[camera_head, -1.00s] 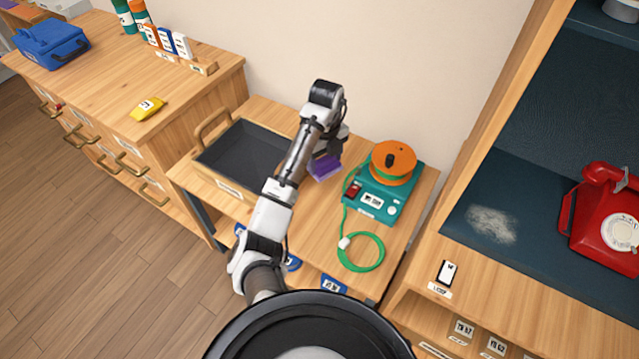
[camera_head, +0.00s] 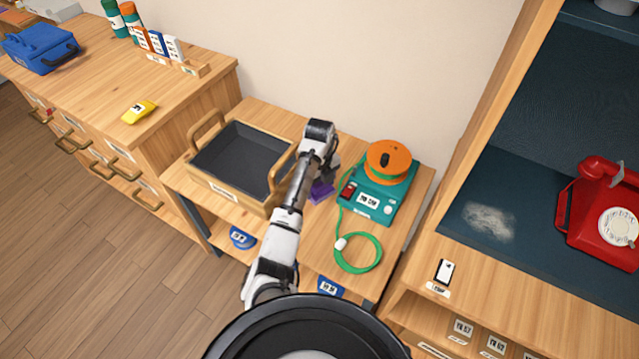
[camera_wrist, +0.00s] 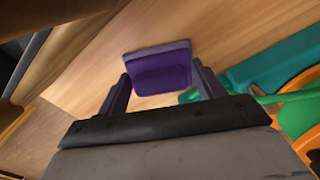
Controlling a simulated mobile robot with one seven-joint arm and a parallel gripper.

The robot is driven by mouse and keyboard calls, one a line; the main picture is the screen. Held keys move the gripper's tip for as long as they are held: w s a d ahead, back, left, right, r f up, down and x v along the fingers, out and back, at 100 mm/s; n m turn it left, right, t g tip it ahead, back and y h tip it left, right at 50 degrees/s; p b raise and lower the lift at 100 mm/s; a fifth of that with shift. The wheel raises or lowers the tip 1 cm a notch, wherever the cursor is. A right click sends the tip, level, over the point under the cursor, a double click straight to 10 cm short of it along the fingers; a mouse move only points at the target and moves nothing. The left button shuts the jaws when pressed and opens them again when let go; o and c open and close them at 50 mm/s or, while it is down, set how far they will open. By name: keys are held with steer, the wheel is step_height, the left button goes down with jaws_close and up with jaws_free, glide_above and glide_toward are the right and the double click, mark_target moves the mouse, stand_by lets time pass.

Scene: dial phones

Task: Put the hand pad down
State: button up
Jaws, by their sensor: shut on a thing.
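The hand pad (camera_head: 319,194) is a small purple block over the light wooden bench (camera_head: 312,232), between the dark tray and the teal device. In the wrist view the purple pad (camera_wrist: 158,72) sits between the two fingers of my gripper (camera_wrist: 160,84), with bare wood behind it. My gripper (camera_head: 324,182) is shut on the pad. The pad is low over the bench top, but I cannot tell whether it touches the wood. My arm and wrist hide part of it in the head view.
A wooden tray with a dark lining (camera_head: 236,160) stands just left of the pad. A teal device (camera_head: 372,200) with an orange reel (camera_head: 388,162) stands close on the right. A green cable loop (camera_head: 358,253) lies in front. A shelf with a red phone (camera_head: 605,212) is farther right.

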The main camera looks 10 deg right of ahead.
steer(key=shift+f, duration=0.1)
steer(key=o, duration=0.9)
step_height(320, 180, up, 12)
steer(key=shift+r+p, duration=0.15)
steer(key=shift+p, duration=0.4)
steer(key=shift+r, duration=0.1)
